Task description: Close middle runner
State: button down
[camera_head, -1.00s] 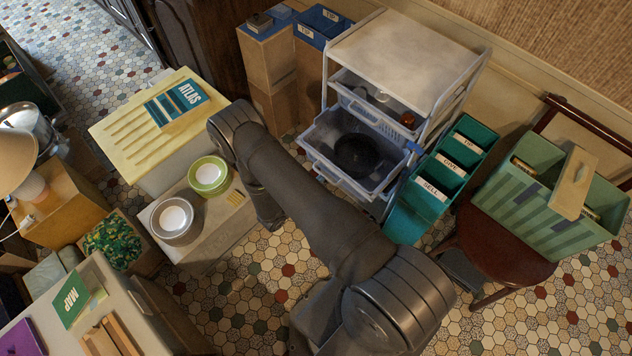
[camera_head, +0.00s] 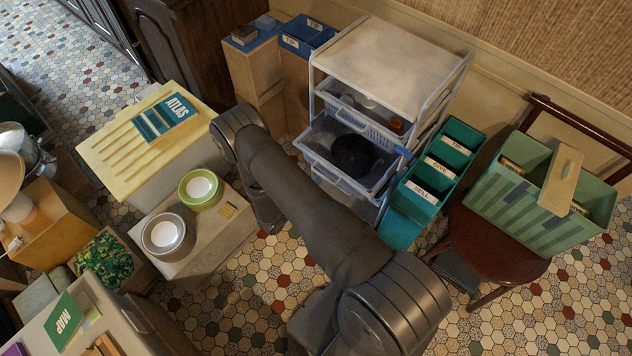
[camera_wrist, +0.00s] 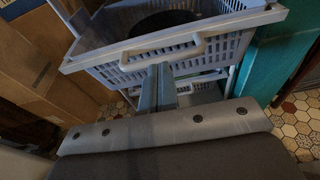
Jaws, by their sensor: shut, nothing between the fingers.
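The white drawer unit (camera_head: 395,62) stands by the wall with its middle basket runner (camera_head: 318,150) pulled out. A dark round thing (camera_head: 352,155) lies inside that runner. In the wrist view, the runner's slatted front (camera_wrist: 225,48) and loop handle (camera_wrist: 150,50) fill the top. My gripper (camera_wrist: 163,70) is shut and empty, its fingertips at the front just below the handle. I cannot tell whether they touch it. In the head view my arm hides the gripper.
A teal labelled bin (camera_head: 440,165) stands close to the unit's right, with a chair (camera_head: 500,245) bearing a green caddy (camera_head: 530,215) beyond. Cardboard boxes (camera_head: 255,75) stand at its left. A low box with bowls (camera_head: 205,235) lies nearer left. Tiled floor (camera_head: 250,285) is free in front.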

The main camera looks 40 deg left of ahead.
jog(key=s+r, duration=0.3)
jog(key=s, duration=1)
jog(key=w+f, duration=0.3)
jog(key=w, duration=1.1)
jog(key=shift+f, duration=0.1)
jog(key=shift+w+a, duration=0.1)
jog(key=shift+w, duration=2.15)
jog(key=shift+s, duration=0.1)
send_near(330, 170)
jog(key=w, duration=0.4)
jog(key=w+f, duration=0.1)
jog(key=w, duration=0.2)
jog(key=shift+f, duration=0.1)
